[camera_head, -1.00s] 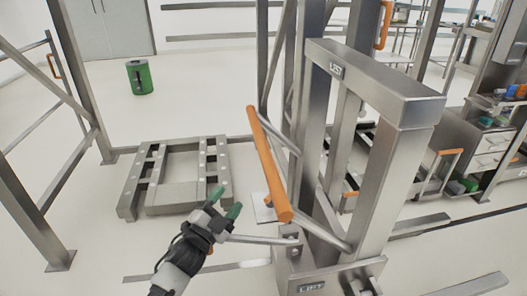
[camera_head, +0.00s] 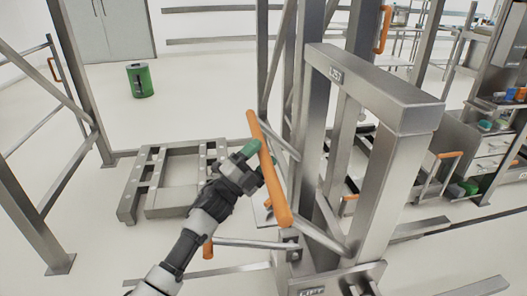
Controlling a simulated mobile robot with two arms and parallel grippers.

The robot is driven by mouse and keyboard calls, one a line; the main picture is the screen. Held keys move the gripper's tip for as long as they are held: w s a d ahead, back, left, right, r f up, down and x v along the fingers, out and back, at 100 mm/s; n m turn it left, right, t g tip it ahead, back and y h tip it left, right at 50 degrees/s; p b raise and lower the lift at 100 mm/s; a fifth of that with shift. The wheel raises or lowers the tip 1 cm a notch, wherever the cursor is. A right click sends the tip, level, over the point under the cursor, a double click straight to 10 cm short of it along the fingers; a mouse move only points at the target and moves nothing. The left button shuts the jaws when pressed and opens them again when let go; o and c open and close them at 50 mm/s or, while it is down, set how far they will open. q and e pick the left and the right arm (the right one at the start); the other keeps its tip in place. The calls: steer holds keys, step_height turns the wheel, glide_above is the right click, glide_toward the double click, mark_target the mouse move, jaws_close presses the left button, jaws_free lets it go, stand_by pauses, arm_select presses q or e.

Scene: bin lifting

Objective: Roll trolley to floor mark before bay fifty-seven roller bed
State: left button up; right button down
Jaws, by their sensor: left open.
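A steel trolley (camera_head: 415,119) with a tall frame marked LIST or LIFT stands at the middle right. An orange handle bar (camera_head: 281,205) slants down along its left side. My left gripper (camera_head: 262,160) is open at the handle, with one green fingertip on the left of the bar and the other partly hidden near it. I cannot tell whether it touches the bar. A low steel roller bed (camera_head: 130,195) lies on the floor at the left, partly behind my arm. The floor mark cannot be made out with certainty. My right gripper is not in view.
A green bin (camera_head: 139,80) stands on open floor at the back left. Steel rack posts (camera_head: 78,80) rise at the left. A workbench with drawers (camera_head: 487,145) stands at the right. Flat grey strips (camera_head: 480,287) lie on the floor at the lower right.

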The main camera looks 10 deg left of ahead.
arm_select(q)
steer(key=shift+w+d+r, duration=0.25)
steer(key=shift+w, duration=0.05)
steer(key=shift+c, duration=0.2)
jaws_close()
steer(key=shift+d, duration=0.15)
